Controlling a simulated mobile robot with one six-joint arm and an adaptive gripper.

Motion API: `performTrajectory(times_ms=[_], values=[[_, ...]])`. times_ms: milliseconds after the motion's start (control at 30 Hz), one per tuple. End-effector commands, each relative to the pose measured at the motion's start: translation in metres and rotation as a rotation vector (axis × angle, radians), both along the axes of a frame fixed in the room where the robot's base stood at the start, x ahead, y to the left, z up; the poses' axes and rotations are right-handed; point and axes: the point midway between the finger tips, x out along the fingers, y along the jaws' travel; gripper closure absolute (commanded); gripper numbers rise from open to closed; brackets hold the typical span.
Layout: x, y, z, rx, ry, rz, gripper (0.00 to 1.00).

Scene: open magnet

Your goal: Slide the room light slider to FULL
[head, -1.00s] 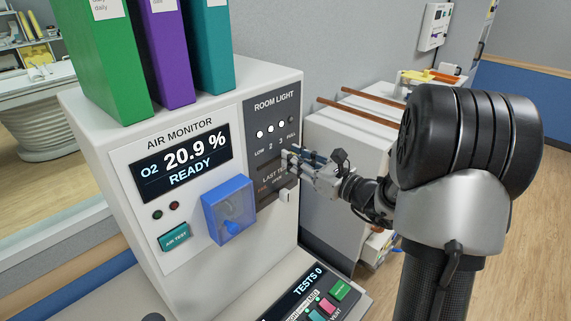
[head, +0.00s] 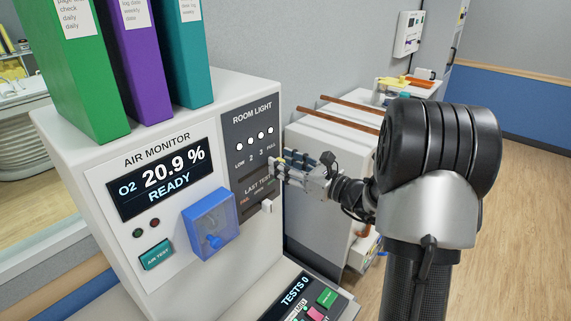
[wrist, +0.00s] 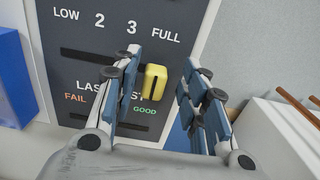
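The room light slider knob (wrist: 154,82) is a yellow block at the right end of its dark slot (wrist: 88,57), below the FULL label (wrist: 166,36), in the wrist view. My gripper (wrist: 164,68) is open, with one finger on each side of the knob. The left finger is close to or against the knob; contact cannot be told. A gap shows between the knob and the right finger. In the head view my gripper (head: 284,165) is at the right edge of the ROOM LIGHT panel (head: 236,128) and largely hides the knob. All four lamps above the labels are lit white.
The air monitor (head: 162,170) fills the left, with a blue cover (head: 212,224) on its front and binders (head: 80,80) on top. A white cabinet (head: 330,190) stands at the right.

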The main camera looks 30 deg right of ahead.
Motion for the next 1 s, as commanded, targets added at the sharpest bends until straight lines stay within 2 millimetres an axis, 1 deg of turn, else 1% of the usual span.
performTrajectory(times_ms=[167,267,367,600,700,833,1000], values=[[-0.003,-0.001,0.0,0.0,0.0,0.0,0.6],[-0.012,-0.005,0.0,0.0,0.001,-0.002,0.6],[-0.029,-0.013,0.0,0.001,0.0,-0.004,0.6],[-0.077,-0.033,0.0,0.0,0.0,-0.005,0.6],[-0.093,-0.039,0.0,0.001,0.0,-0.004,0.6],[-0.106,-0.044,0.0,-0.001,0.0,-0.003,0.6],[-0.112,-0.045,0.0,-0.001,0.0,0.0,0.6]])
